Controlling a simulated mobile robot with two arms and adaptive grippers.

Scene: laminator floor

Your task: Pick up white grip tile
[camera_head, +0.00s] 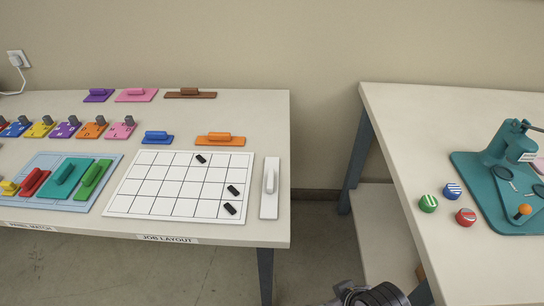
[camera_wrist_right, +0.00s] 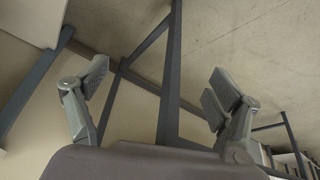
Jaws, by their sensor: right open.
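The white grip tile (camera_head: 269,190) lies near the right end of the left table, just right of the white grid board. It is a long flat white plate with a raised white grip on top. My right gripper (camera_wrist_right: 160,105) is open and empty in the right wrist view, with the floor and table legs beyond its fingers. A dark part of my arm (camera_head: 370,294) shows at the bottom edge of the head view, below the table and apart from the tile. My left gripper is not in view.
The grid board (camera_head: 150,205) holds several black pieces. Blue (camera_head: 157,138) and orange (camera_head: 220,139) grip tiles lie behind it. A gap separates this table from the right table (camera_head: 400,135), which bears a teal press (camera_head: 490,160) and round badges.

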